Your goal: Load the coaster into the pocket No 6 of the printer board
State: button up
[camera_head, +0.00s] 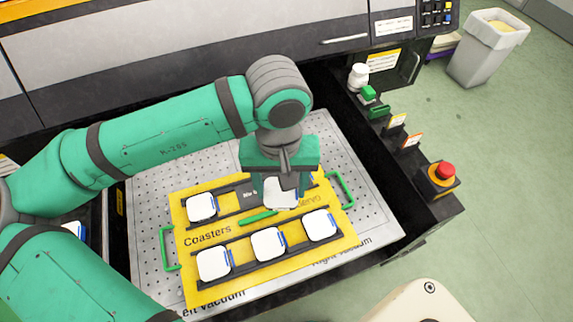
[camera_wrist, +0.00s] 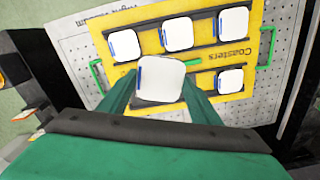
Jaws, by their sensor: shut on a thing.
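The yellow printer board (camera_head: 205,291) lies on a perforated metal bed and also shows in the wrist view (camera_wrist: 258,20). My gripper (camera_head: 285,183) is over its far right part, shut on a white coaster (camera_head: 277,196) with a blue edge stripe. In the wrist view the held coaster (camera_wrist: 162,80) sits between my fingers, roughly flat. I cannot tell whether it is touching the board. Pocket No 6's label is not readable; the far right pocket is mostly hidden by my gripper and the coaster.
Other coasters sit in the board: one at the far left (camera_head: 200,207) and three in the near row (camera_head: 268,243). Green handles (camera_head: 342,189) flank the board. A dark frame edge with a red emergency button (camera_head: 444,170) and small bottles (camera_head: 358,75) is to the right.

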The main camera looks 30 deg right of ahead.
jog(key=shift+w+d+f, duration=0.1)
jog(key=shift+w+f, duration=0.05)
jog(key=shift+w, duration=0.05)
jog(key=shift+f+n, duration=0.2)
jog(key=shift+n, duration=0.3)
jog(key=shift+s+f+n, duration=0.2)
jog(key=shift+f+n, duration=0.15)
jog(key=shift+n, duration=0.35)
jog(key=shift+s+f+n, duration=0.15)
jog(key=shift+f+n, duration=0.2)
jog(key=shift+n, duration=0.35)
jog(key=w+d+f, duration=0.2)
jog(key=d+f, duration=0.1)
jog(key=w+d+f, duration=0.2)
jog(key=w+d, duration=0.1)
jog(key=w+d+f, duration=0.3)
jog(key=shift+d+f, duration=0.3)
jog(key=shift+w+d+f, duration=0.1)
jog(key=shift+d+f, duration=0.2)
jog(key=shift+f, duration=0.1)
jog(key=shift+w+d+f, duration=0.1)
jog(key=shift+w+f, duration=0.05)
jog(key=shift+f, duration=0.8)
jog(key=shift+w+d+f, duration=0.1)
jog(key=shift+f, duration=0.8)
jog(key=shift+a, duration=0.1)
